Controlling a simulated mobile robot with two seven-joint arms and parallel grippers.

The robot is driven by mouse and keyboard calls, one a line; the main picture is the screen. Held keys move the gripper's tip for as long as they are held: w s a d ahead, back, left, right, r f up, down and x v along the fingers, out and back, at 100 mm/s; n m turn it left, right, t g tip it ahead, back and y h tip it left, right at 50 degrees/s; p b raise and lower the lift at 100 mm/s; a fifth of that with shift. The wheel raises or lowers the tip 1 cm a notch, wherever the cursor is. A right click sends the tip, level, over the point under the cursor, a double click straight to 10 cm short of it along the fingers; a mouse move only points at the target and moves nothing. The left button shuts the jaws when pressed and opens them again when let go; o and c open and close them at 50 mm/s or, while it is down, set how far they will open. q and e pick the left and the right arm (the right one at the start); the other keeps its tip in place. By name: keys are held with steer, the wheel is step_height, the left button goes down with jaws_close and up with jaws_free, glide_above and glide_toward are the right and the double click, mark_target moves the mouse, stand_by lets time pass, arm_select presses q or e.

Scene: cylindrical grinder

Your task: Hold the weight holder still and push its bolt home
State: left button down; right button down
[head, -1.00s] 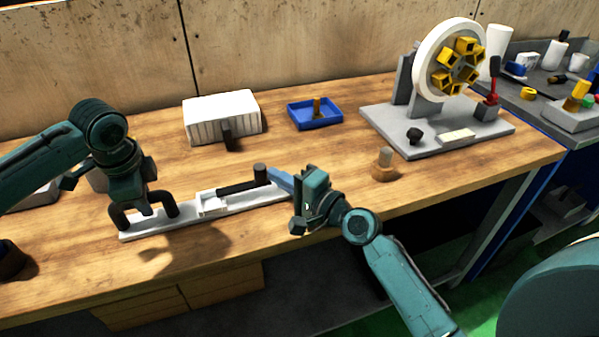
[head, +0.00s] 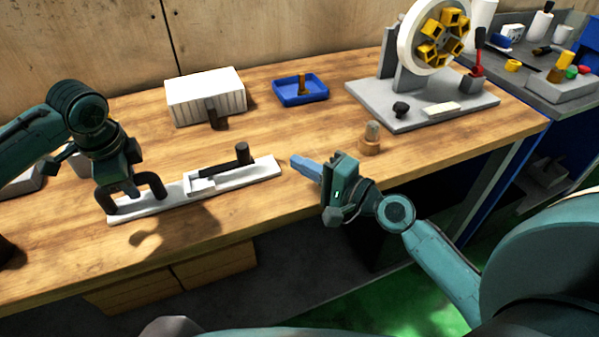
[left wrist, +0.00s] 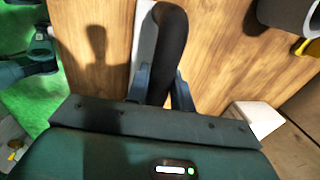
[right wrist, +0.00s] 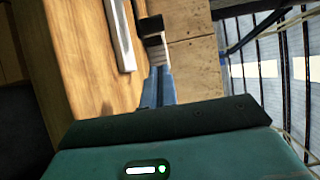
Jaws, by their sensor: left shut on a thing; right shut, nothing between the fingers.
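The weight holder is a long white bar (head: 262,170) lying near the table's front edge, with a black arched handle (head: 152,183) at its left end. My left gripper (head: 124,190) is shut on this handle, which also shows between the fingers in the left wrist view (left wrist: 170,50). The bolt (head: 224,166) is a dark rod with an upright knob, lying along the bar and partly inside a raised white housing (head: 198,185). My right gripper (head: 297,162) is shut and empty, apart from the bolt, just beyond the bar's right end.
A white ribbed box (head: 205,97) and a blue tray (head: 300,91) stand behind the holder. A brown peg piece (head: 370,140) stands to the right of my right gripper. A grey machine base (head: 425,108) carries a large wheel at the back right. Bare wood lies between these.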

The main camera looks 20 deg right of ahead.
steer(key=shift+v, duration=2.3)
arm_select(q)
steer(key=c, duration=1.1)
jaws_free()
steer(key=shift+c, duration=0.2)
step_height(320, 180, up, 12)
steer(key=s, duration=0.2)
steer(key=shift+s, duration=0.2)
steer(key=shift+f, duration=0.1)
steer(key=shift+f, duration=0.1)
